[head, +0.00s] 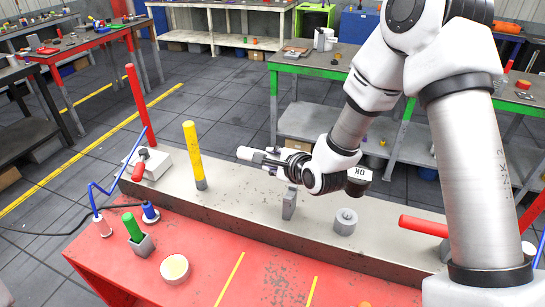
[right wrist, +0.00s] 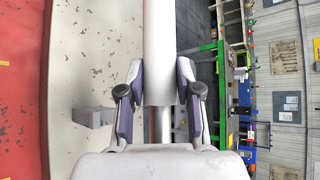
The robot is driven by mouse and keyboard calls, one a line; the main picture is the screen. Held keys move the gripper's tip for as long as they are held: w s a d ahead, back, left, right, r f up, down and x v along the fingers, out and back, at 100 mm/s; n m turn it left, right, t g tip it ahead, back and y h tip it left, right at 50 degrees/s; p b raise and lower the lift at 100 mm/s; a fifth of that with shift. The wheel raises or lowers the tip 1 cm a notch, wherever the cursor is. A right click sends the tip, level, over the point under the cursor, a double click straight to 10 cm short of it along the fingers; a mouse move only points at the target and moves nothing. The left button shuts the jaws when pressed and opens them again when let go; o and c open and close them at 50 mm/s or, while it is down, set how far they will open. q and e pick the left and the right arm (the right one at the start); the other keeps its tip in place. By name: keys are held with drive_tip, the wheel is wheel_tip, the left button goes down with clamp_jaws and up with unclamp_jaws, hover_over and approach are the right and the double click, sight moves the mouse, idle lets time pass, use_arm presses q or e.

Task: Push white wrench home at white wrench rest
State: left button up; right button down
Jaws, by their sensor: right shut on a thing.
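My right gripper (head: 268,160) is above the grey beam on the red bench, its fingers pointing left in the head view. It is shut on the white wrench (head: 246,153), a thick pale bar that sticks out past the fingertips. In the right wrist view the white wrench (right wrist: 163,50) runs straight up between the two fingers (right wrist: 158,98). A grey upright plate (head: 289,205) stands on the beam below the gripper; it also shows in the wrist view (right wrist: 93,117), left of the fingers. I cannot tell whether this plate is the white wrench rest. My left gripper is out of view.
The grey beam (head: 245,205) carries a yellow post (head: 194,155), a grey round fitting (head: 345,221) and a block with a red lever (head: 150,163). A red handle (head: 424,226) lies at right. A green-handled piece (head: 133,227) and cream disc (head: 174,268) are on the red bench.

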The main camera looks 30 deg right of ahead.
drive_tip(key=shift+w+d, duration=0.1)
drive_tip(key=shift+d, duration=0.05)
wheel_tip(320, 180, down, 6)
drive_tip(key=b, duration=0.5)
drive_tip(key=shift+w, duration=0.3)
drive_tip(key=shift+s, duration=0.15)
drive_tip(key=shift+f+b, duration=0.1)
drive_tip(key=shift+b, duration=0.2)
idle(1.1)
